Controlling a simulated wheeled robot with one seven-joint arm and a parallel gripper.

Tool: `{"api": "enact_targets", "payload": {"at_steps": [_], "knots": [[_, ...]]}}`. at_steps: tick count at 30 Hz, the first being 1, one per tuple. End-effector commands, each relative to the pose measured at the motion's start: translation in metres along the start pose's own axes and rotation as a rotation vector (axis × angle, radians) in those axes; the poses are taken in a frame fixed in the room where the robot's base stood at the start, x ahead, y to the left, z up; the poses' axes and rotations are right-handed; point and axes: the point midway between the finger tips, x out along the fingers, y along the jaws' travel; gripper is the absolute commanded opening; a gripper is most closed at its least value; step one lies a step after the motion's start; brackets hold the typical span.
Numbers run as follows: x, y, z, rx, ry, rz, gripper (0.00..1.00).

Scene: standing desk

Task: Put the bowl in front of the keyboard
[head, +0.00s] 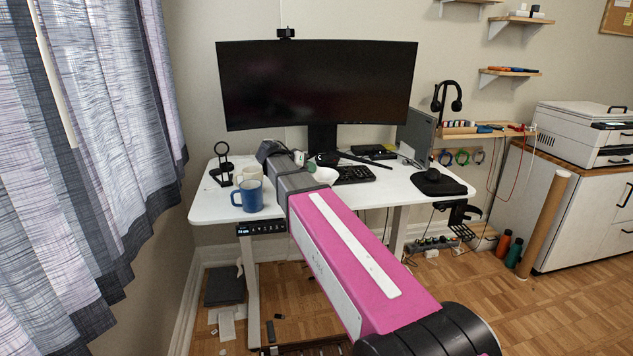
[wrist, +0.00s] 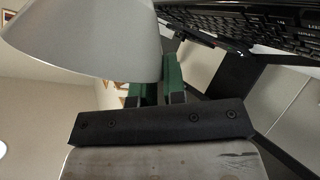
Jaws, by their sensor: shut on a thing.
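The white bowl (head: 326,175) shows in the head view just left of the black keyboard (head: 357,174), partly hidden behind my arm. In the wrist view the bowl (wrist: 85,40) fills the upper left, and the keyboard (wrist: 250,22) runs along the upper right. My gripper (wrist: 162,93), with green finger pads, is shut on the bowl's rim. In the head view the fingers are mostly hidden by my arm. I cannot tell whether the bowl touches the desk.
On the white desk (head: 288,221), a blue mug (head: 249,196) and a cream mug (head: 252,173) stand left of my arm. A monitor (head: 318,84) stands behind the keyboard. A black mouse pad (head: 447,186) lies at the right. The desk's front strip right of my arm looks clear.

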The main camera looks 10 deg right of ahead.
Motion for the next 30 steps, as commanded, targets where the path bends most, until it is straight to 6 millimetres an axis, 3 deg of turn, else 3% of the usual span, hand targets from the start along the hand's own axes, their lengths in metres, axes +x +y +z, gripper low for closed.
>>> {"api": "enact_targets", "payload": {"at_steps": [3, 7, 13, 22, 30], "knots": [[0.023, -0.006, -0.004, 0.0, 0.0, 0.001, 0.0], [0.037, -0.009, -0.005, -0.001, -0.001, 0.001, 0.0], [0.043, -0.013, -0.001, -0.002, 0.001, -0.001, 0.0], [0.059, -0.03, 0.023, -0.002, 0.0, 0.0, 0.0], [0.059, -0.03, 0.023, -0.001, 0.001, 0.0, 0.0]]}}
